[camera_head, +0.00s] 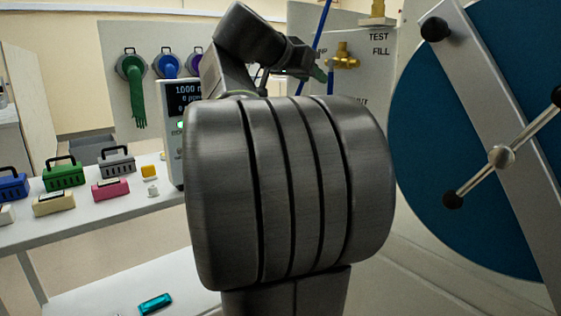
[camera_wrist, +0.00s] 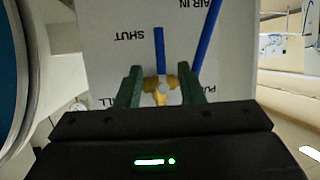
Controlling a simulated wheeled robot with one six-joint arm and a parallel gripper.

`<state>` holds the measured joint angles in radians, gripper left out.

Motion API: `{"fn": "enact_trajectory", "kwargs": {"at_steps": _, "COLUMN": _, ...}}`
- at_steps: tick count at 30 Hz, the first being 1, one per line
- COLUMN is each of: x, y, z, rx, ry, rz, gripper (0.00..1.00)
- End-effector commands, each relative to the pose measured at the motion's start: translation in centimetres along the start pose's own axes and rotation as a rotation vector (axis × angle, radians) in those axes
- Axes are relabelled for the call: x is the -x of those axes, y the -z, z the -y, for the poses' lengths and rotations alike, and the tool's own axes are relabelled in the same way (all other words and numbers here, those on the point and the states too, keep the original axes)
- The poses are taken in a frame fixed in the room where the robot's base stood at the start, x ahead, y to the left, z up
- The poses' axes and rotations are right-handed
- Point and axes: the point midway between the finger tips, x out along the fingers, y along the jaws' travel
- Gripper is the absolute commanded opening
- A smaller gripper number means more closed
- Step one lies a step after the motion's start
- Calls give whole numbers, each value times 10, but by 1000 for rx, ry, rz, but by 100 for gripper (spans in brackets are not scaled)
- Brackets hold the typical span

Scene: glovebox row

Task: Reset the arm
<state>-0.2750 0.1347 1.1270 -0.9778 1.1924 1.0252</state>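My arm fills the middle of the head view, and my gripper (camera_head: 320,74) is small behind it, near the panel at the upper right. In the wrist view my gripper (camera_wrist: 160,74) has two green fingers standing apart. A brass valve (camera_wrist: 161,88) with a blue lever (camera_wrist: 159,48) shows between the fingers. The fingers look open around it with a gap on each side; I cannot tell whether either touches it. The white panel (camera_wrist: 120,60) behind carries the words SHUT and AIR IN, upside down.
A large blue disc (camera_head: 440,150) with a grey bar and ball-ended handles (camera_head: 501,157) stands close on the right. A brass fitting (camera_head: 344,56) sits on the panel. At left, a bench (camera_head: 90,222) holds coloured boxes; a teal item (camera_head: 155,303) lies on a lower surface.

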Motion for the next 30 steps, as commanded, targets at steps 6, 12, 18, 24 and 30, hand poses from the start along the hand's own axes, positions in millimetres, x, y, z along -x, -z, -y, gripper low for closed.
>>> {"fn": "enact_trajectory", "kwargs": {"at_steps": 6, "x": 38, "y": 1, "z": 1, "rx": 0, "ry": 3, "rz": 0, "gripper": 35}}
{"fn": "enact_trajectory", "kwargs": {"at_steps": 12, "x": 14, "y": -2, "z": -1, "rx": -1, "ry": -6, "rz": 2, "gripper": 35}}
{"fn": "enact_trajectory", "kwargs": {"at_steps": 18, "x": -24, "y": -2, "z": -1, "rx": -1, "ry": -5, "rz": 2, "gripper": 35}}
{"fn": "enact_trajectory", "kwargs": {"at_steps": 24, "x": -64, "y": -2, "z": -1, "rx": 0, "ry": -5, "rz": 2, "gripper": 35}}
{"fn": "enact_trajectory", "kwargs": {"at_steps": 30, "x": -100, "y": 1, "z": -2, "rx": 6, "ry": -6, "rz": 3, "gripper": 35}}
